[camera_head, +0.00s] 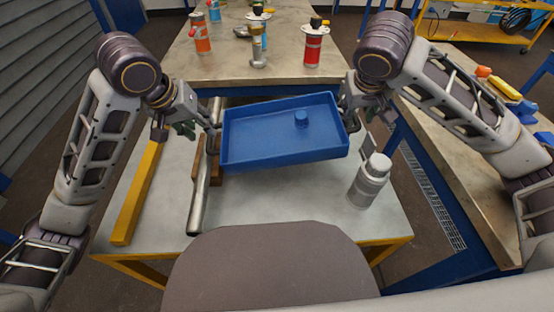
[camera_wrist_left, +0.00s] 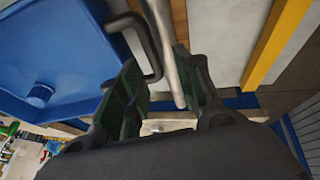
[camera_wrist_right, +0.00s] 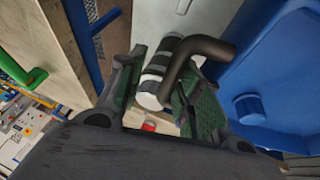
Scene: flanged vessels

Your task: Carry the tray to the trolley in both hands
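The blue tray (camera_head: 270,150), with a blue round knob-like piece (camera_head: 301,118) inside, is in front of me above the grey tabletop. I cannot tell whether it rests on anything. My left gripper (camera_head: 205,130) is at its left side. In the left wrist view the fingers (camera_wrist_left: 163,95) are apart, with the dark tray handle (camera_wrist_left: 150,45) by the left finger and a metal pipe visible beyond. My right gripper (camera_head: 357,115) is at the tray's right side. In the right wrist view its fingers (camera_wrist_right: 158,95) are apart, with the dark handle (camera_wrist_right: 205,46) reaching between them.
A grey pipe (camera_head: 200,200) and a yellow bar (camera_head: 136,195) lie left of the tray. A grey bottle (camera_head: 370,180) stands at right. A workbench (camera_head: 275,75) with several vessels is behind. A yellow trolley (camera_head: 475,33) is at far right. Another bench (camera_head: 455,150) borders the right.

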